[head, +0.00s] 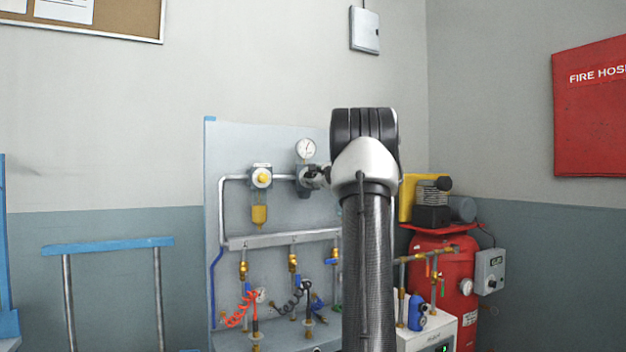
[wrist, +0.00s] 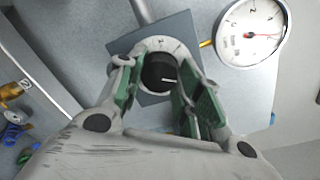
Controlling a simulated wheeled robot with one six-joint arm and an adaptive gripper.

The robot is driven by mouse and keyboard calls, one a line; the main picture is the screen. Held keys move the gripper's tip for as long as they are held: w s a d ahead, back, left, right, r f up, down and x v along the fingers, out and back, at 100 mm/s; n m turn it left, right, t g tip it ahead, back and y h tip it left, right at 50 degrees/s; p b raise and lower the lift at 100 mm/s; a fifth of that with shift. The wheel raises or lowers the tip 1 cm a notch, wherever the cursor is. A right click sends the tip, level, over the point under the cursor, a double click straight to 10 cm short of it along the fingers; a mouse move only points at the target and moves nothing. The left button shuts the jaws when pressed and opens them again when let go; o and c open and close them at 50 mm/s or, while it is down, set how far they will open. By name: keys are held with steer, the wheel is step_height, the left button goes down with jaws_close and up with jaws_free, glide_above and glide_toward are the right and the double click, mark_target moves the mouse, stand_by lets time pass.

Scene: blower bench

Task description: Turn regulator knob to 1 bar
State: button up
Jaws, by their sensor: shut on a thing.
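The black regulator knob (wrist: 158,72) sits in the middle of the wrist view, with a white line on it pointing right. A pale ring with marks surrounds it; the marks are too small to read. My gripper (wrist: 157,78) has its green-padded fingers on both sides of the knob and is shut on it. In the head view the gauge (head: 306,149) is above the regulator, and my gripper (head: 316,177) hides most of the knob.
A grey panel (head: 230,140) carries pipes, a second unit with a yellow centre (head: 262,177), a yellow bowl (head: 259,215) and brass valves with coiled hoses below. A red tank (head: 450,262) stands to the right. A blue-topped rail (head: 108,246) is at left.

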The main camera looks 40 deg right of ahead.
steer(key=shift+a+f+n+h, duration=0.15)
steer(key=shift+n+h, duration=0.25)
steer(key=shift+n, duration=5.15)
steer(key=shift+d+f+n+h, duration=0.1)
steer(key=shift+n+h, duration=0.3)
steer(key=shift+n, duration=5.15)
steer(key=o, duration=1)
steer(key=shift+o, duration=0.2)
steer(key=shift+a+r, duration=0.1)
steer(key=v, duration=1.2)
